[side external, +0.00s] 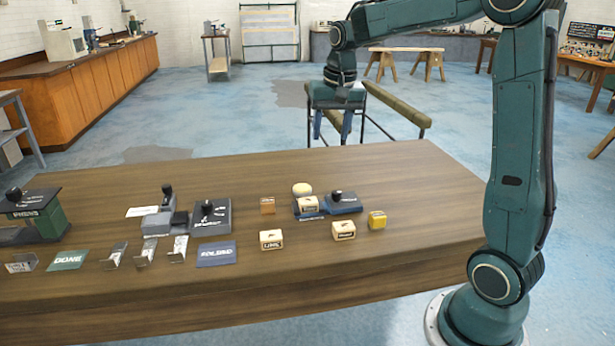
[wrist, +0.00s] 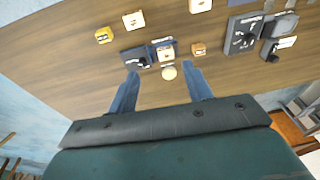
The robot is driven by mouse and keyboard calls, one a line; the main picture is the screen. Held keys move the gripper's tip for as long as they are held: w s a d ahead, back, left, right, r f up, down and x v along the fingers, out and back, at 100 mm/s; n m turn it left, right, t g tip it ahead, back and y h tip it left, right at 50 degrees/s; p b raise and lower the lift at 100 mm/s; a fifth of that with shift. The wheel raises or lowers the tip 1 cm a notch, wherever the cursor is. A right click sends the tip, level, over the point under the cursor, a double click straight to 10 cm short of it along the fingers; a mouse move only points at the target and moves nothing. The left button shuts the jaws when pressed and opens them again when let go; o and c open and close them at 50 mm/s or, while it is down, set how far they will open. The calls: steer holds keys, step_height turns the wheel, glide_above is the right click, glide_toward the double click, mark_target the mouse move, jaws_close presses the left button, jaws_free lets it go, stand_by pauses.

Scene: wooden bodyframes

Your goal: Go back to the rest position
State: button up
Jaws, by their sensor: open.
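My gripper (side external: 334,124) hangs pointing down at the far side of the wooden table (side external: 420,185). Its two blue fingers are apart with nothing between them. In the wrist view my gripper (wrist: 164,92) shows its fingers spread, with table objects beyond the tips. No object is held.
Several small wooden blocks (side external: 271,239) lie on the table, with a yellow block (side external: 377,220), a round cream piece (side external: 302,189) and a dark blue fixture (side external: 342,203). Grey devices (side external: 211,217) and a green machine (side external: 36,215) stand left. The table's right end is clear.

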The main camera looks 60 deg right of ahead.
steer(key=s+a+n+t, duration=0.2)
steer(key=s+a+n, duration=0.2)
steer(key=s+a, duration=0.4)
steer(key=s+a+n+t, duration=0.1)
steer(key=s+a+n, duration=0.4)
steer(key=s, duration=0.8)
steer(key=a, duration=0.3)
steer(key=shift+s+t+y, duration=0.2)
steer(key=shift+t+y, duration=0.2)
